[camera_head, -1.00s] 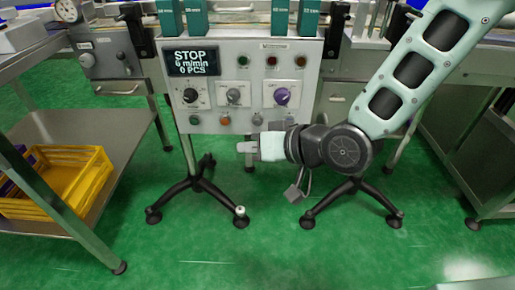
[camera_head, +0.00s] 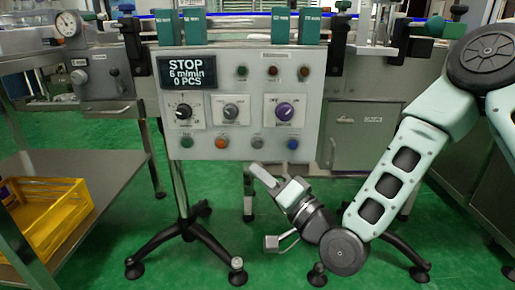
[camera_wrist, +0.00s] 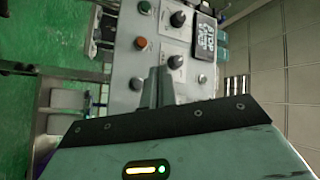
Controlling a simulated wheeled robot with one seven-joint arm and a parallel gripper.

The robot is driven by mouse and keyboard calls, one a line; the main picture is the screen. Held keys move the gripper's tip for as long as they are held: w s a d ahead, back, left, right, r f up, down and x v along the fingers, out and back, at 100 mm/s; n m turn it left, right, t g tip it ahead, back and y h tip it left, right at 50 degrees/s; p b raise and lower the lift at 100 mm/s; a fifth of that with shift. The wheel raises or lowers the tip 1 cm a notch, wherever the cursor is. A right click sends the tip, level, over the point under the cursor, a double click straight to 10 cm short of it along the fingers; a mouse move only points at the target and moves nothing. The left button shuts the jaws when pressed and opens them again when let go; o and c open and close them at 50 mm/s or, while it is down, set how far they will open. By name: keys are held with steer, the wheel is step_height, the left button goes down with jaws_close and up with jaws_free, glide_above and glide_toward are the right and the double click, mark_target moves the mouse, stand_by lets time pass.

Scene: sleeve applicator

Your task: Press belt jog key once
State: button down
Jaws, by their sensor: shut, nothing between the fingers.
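The control panel (camera_head: 240,112) stands upright ahead, with a display (camera_head: 187,73) reading STOP, 6 m/min, 0 PCS. Its bottom row has a green button (camera_head: 187,142), an orange button (camera_head: 221,143), a grey button (camera_head: 257,141) and a blue button (camera_head: 292,144). Their labels are too small to read, so I cannot tell which is the belt jog key. My gripper (camera_head: 257,170) is shut and empty, just below the panel's lower edge in the picture, pointing up and left. In the wrist view my fingers (camera_wrist: 158,90) overlap the panel near the grey button (camera_wrist: 136,84).
Two selector knobs (camera_head: 183,111) and a purple knob (camera_head: 285,111) sit above the buttons, with small lamps (camera_head: 242,72) higher up. A steel table (camera_head: 85,180) with a yellow crate (camera_head: 50,215) stands at left. The conveyor (camera_head: 370,70) runs behind the panel.

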steer(key=shift+w, duration=0.15)
steer(key=shift+w+d, duration=0.1)
steer(key=shift+w, duration=4.2)
steer(key=shift+w, duration=0.15)
steer(key=shift+w, duration=0.25)
steer(key=shift+w, duration=0.4)
steer(key=shift+s, duration=0.1)
steer(key=shift+s+p, duration=0.35)
steer(key=shift+s, duration=0.4)
steer(key=shift+s, duration=2.5)
